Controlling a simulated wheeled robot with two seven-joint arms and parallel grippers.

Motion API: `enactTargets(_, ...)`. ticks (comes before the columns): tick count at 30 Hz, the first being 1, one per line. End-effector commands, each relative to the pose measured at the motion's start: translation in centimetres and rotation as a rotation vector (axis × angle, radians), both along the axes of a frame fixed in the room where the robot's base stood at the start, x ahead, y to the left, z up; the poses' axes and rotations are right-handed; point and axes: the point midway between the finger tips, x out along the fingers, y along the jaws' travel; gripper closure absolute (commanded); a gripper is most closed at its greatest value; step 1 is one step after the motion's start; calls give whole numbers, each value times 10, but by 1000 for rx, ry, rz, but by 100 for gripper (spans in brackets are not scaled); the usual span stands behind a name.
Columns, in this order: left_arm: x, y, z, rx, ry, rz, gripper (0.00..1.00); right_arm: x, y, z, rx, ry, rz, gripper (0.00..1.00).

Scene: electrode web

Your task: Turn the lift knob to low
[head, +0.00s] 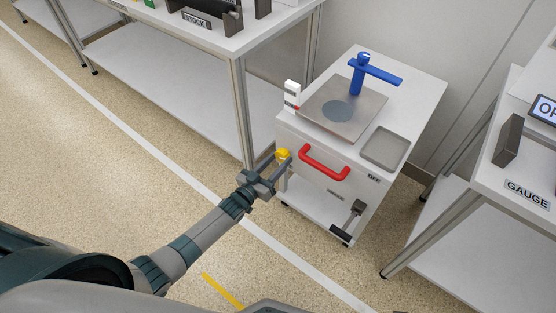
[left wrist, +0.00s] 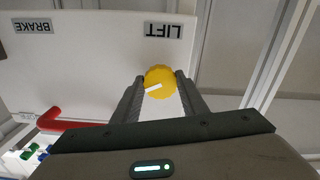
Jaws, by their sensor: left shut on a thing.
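The yellow lift knob (head: 283,154) is on the front of the white cart, left of the red handle. In the left wrist view the knob (left wrist: 159,82) sits below an upside-down LIFT label (left wrist: 163,30) and carries a white pointer mark lying at a slant. My left gripper (head: 279,164) is at the knob, with its fingers on either side of it, shut on it. In the left wrist view the fingertips touch or nearly touch the knob's sides. My right gripper is in neither view.
The red handle (head: 324,163) is close to the right of the knob. The cart top holds a metal plate (head: 364,98), a blue T-shaped post (head: 357,76) and a grey tray (head: 385,148). A pedal (head: 341,235) is low on the cart. Tables stand left and right.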

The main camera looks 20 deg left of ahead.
Motion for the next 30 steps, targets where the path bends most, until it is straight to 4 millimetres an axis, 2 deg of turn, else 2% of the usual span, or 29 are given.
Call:
enactTargets(12,-1,0,-2,-370,137,-1,83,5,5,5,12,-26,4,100)
enactTargets(20,-1,-1,-1,-603,221,1,83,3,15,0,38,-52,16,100)
enactTargets(30,-1,-2,0,-880,320,0,83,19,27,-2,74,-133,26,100)
